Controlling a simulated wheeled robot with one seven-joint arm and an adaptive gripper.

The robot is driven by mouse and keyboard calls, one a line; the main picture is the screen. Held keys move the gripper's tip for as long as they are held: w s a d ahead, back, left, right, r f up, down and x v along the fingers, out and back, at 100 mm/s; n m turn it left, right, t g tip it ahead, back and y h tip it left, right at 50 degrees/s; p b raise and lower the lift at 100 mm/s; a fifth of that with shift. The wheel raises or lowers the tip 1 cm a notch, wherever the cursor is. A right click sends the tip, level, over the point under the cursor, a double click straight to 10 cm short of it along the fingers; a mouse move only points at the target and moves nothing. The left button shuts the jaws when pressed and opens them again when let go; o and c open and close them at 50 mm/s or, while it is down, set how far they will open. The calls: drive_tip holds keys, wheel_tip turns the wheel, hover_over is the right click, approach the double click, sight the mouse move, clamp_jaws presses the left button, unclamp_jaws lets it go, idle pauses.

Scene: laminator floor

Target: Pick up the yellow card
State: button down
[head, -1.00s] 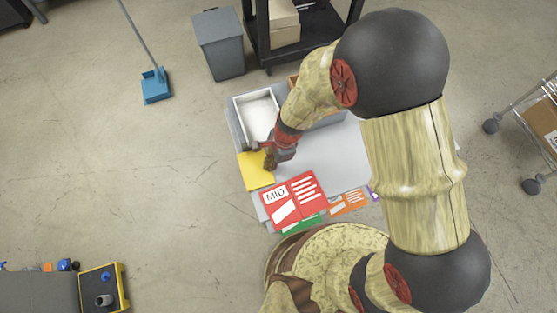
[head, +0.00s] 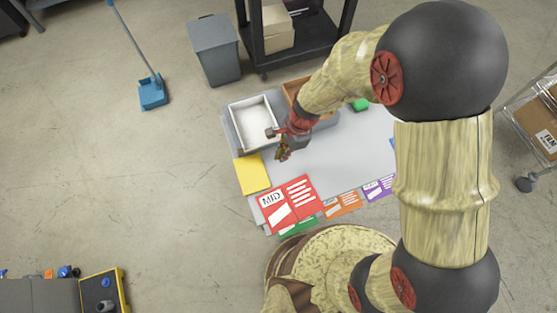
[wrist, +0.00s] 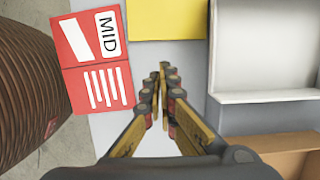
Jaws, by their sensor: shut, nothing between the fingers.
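The yellow card (head: 252,174) lies flat at the left edge of the grey table, just in front of the white tray. It also shows at the top of the wrist view (wrist: 168,18), partly cut off by the frame. My gripper (head: 282,155) is above the table, to the right of the yellow card and apart from it. In the wrist view, my gripper (wrist: 163,70) has its fingertips together with nothing between them, and the yellow card is beyond the tips.
A red MID card (head: 288,204) lies at the table's front left, with green, orange (head: 342,205) and purple (head: 379,187) cards near it. A white tray (head: 233,120) and a brown wooden tray (head: 292,92) stand at the back. The grey table's (head: 345,150) middle is clear.

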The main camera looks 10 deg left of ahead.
drive_tip(key=s+a+f+n+h+b, duration=0.1)
drive_tip(key=s+a+f+n+b, duration=0.2)
drive_tip(key=s+a, duration=0.45)
drive_tip(key=s+a+f+n+h+b, duration=0.2)
drive_tip(key=s+a+f+n+b, duration=0.15)
drive_tip(key=s+a, duration=0.4)
drive_tip(key=m+t+b, duration=0.3)
drive_tip(key=m, duration=0.2)
approach(258, 170)
drive_tip(key=shift+n+h, duration=0.25)
drive_tip(key=shift+h, duration=0.15)
drive_tip(key=f, duration=0.3)
drive_tip(key=w+f, duration=0.1)
drive_tip(key=f, duration=0.1)
drive_tip(key=shift+w+f, duration=0.1)
drive_tip(key=shift+f, duration=0.3)
drive_tip(key=shift+d+f, duration=0.1)
drive_tip(key=shift+f, duration=0.45)
drive_tip(key=shift+f+b, duration=0.25)
drive_tip(key=shift+b, duration=0.15)
